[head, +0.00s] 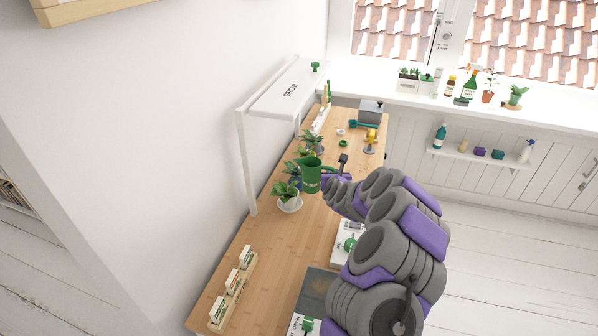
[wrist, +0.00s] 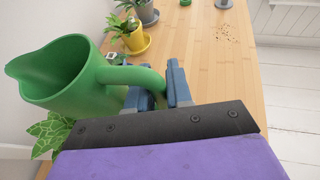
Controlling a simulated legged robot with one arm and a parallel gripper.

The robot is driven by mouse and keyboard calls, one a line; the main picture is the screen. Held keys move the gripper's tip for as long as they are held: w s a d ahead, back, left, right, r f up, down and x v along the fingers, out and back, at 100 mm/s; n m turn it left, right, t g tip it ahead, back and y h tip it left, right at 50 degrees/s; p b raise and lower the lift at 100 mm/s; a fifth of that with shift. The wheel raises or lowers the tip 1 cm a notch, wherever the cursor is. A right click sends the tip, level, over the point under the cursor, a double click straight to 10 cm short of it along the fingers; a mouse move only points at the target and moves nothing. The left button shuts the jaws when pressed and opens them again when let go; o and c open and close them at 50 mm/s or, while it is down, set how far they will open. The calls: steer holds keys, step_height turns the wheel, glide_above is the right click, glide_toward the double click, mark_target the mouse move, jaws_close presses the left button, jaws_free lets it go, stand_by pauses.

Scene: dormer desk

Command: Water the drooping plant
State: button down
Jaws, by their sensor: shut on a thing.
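My gripper (wrist: 160,88) is shut on the handle of a green watering jug (wrist: 78,88), which fills the left of the wrist view. In the head view the jug (head: 311,178) is held up over the desk, its side facing the camera. A potted plant in a white pot (head: 290,202) stands on a saucer just left of and below the jug; its leaves (wrist: 50,132) show under the jug in the wrist view. Farther back are a plant in a yellow pot (wrist: 134,40) and one in a grey pot (wrist: 143,12). I cannot tell which plant droops.
The wooden desk (head: 262,245) is clear in front of the white pot. A seed-packet rack (head: 232,292) stands at the near left. A white "GROW" shelf frame (head: 285,92) rises along the wall. Small items and a grey box (head: 370,109) stand at the far end.

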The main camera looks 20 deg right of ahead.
steer(key=d+f, duration=0.2)
steer(key=d, duration=0.1)
steer(key=w+d+f+m+h, duration=0.1)
steer(key=d+f, duration=0.1)
steer(key=d, duration=0.1)
steer(key=w+d+f+m+g+h, duration=0.1)
steer(key=d+f, duration=0.1)
steer(key=d, duration=0.1)
steer(key=shift+w+f, duration=0.2)
steer(key=shift+f, duration=0.2)
steer(key=shift+r, duration=0.15)
steer(key=shift+w+a+r+g+h, duration=0.2)
steer(key=shift+a+g+h, duration=0.1)
steer(key=shift+h, duration=0.1)
steer(key=w+a+r+n+g+h+p, duration=0.2)
steer(key=r+p, duration=0.6)
steer(key=p, duration=0.9)
steer(key=shift+w+a+r+n+g+h, duration=0.3)
steer(key=shift+w+a+n+g+h, duration=0.15)
steer(key=shift+w+a+n, duration=0.9)
